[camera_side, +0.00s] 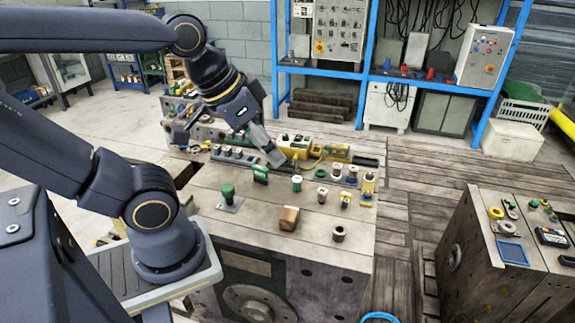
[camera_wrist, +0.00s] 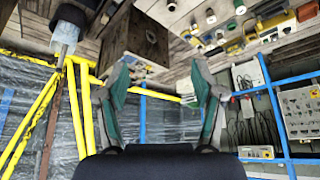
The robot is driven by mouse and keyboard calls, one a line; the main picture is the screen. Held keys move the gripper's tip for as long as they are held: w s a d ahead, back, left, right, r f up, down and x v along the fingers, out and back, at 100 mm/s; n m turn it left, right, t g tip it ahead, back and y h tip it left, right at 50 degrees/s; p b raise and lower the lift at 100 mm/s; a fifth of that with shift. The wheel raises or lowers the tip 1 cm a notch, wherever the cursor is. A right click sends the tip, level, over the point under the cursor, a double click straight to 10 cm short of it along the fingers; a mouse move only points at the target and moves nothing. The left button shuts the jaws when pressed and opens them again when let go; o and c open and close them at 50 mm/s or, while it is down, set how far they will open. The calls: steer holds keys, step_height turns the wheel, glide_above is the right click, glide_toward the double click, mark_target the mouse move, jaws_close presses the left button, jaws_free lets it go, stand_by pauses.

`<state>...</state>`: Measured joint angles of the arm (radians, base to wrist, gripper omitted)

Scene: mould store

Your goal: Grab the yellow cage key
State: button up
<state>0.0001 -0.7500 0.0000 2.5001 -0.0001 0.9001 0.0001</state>
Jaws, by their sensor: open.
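I cannot tell for certain which item is the yellow cage key. In the side view, yellow pieces on the wooden bench top (camera_side: 250,205) include a small upright yellow item (camera_side: 368,186) at its right edge and a yellow block (camera_side: 337,152) at the back. A small pale-yellow piece (camera_side: 345,200) stands left of the upright one. My gripper (camera_side: 277,158) is over the back middle of the bench, left of these pieces. In the wrist view my gripper (camera_wrist: 161,68) is open, with nothing between its fingers.
A green knob on a plate (camera_side: 228,198), a green block (camera_side: 261,174), a brown wooden block (camera_side: 289,218) and a dark ring (camera_side: 338,233) stand on the bench. The front of the top is mostly clear. A second bench (camera_side: 480,235) is at right, blue shelving (camera_side: 369,65) behind.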

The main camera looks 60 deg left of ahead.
steer(key=shift+o, duration=0.5)
steer(key=w+r+n+t, duration=0.2)
steer(key=w+r, duration=0.2)
steer(key=n+g+y, duration=0.3)
steer(key=n+g, duration=0.1)
steer(key=n, duration=0.1)
glide_above(346, 195)
steer(key=s+d, duration=0.4)
step_height(346, 195, down, 28)
steer(key=x, duration=0.9)
steer(key=shift+d+f, duration=0.1)
steer(key=shift+f, duration=0.3)
steer(key=x, duration=0.6)
steer(key=shift+a+r, duration=0.2)
steer(key=shift+a, duration=0.2)
steer(key=c, duration=1.2)
